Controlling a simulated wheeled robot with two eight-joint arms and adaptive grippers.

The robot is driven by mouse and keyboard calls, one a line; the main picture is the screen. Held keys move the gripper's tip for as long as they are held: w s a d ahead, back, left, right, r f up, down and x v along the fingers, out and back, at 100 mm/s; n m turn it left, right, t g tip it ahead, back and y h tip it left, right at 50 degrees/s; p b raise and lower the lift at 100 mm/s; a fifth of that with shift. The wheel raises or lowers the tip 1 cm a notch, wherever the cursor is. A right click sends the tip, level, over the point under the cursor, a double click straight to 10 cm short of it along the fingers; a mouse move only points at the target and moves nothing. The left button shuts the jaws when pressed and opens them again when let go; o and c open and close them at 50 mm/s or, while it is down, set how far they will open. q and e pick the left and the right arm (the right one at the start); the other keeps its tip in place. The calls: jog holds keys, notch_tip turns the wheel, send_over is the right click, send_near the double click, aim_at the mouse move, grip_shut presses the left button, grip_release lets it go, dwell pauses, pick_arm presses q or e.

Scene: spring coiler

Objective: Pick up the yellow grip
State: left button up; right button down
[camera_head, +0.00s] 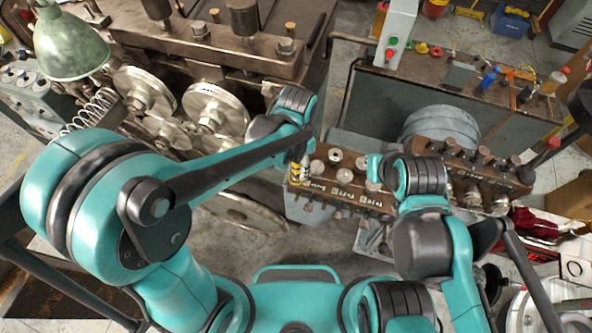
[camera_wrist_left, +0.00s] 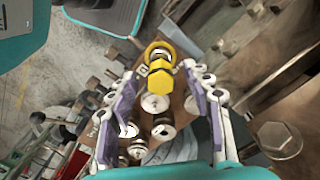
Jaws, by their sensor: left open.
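The yellow grip (camera_wrist_left: 160,78) shows in the left wrist view as a bright yellow piece with a ring-like upper part and a faceted lower part. In the head view the yellow grip (camera_head: 295,172) is small and partly hidden at the left end of the brown panel. My left gripper (camera_wrist_left: 159,70) is open, with one finger on each side of the grip in this view; contact cannot be told. In the head view my left gripper (camera_head: 301,151) is above the panel end. My right arm shows at the right, but its fingers do not.
The brown panel (camera_head: 340,197) carries several round metal knobs close by. A machine with large metal wheels (camera_head: 215,108) stands at the left. A grey cabinet (camera_head: 400,95) with buttons stands behind. Floor shows below the panel's left end.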

pick_arm(q)
notch_tip(320, 180, down, 3)
jog(key=shift+r, duration=0.15)
grip_shut()
jog(key=shift+r, duration=0.15)
